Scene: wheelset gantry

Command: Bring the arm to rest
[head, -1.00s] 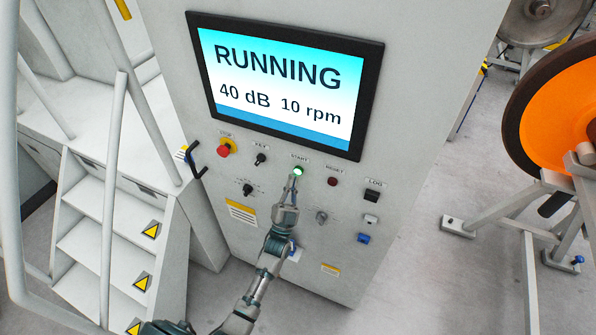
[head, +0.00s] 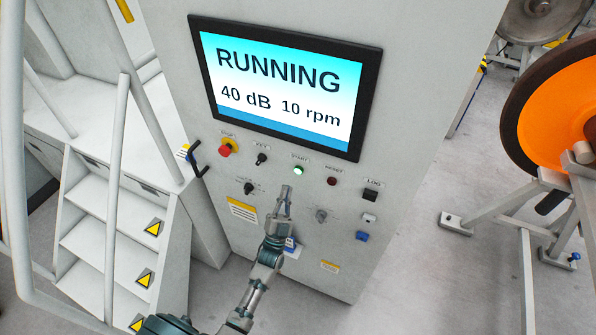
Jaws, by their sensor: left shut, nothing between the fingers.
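My left arm reaches up from the bottom of the head view toward the grey control cabinet (head: 395,120). My left gripper (head: 286,190) is shut and empty. Its tip is a little below the lit green START button (head: 298,170), apart from it in the picture. The screen (head: 283,88) on the cabinet reads RUNNING, 40 dB, 10 rpm. My right gripper is not in view.
A red stop button (head: 225,150), a black key switch (head: 262,159), a dark red RESET button (head: 332,181) and other controls surround the gripper. White steps with rails (head: 110,240) stand at left. An orange wheel (head: 560,105) on a stand is at right.

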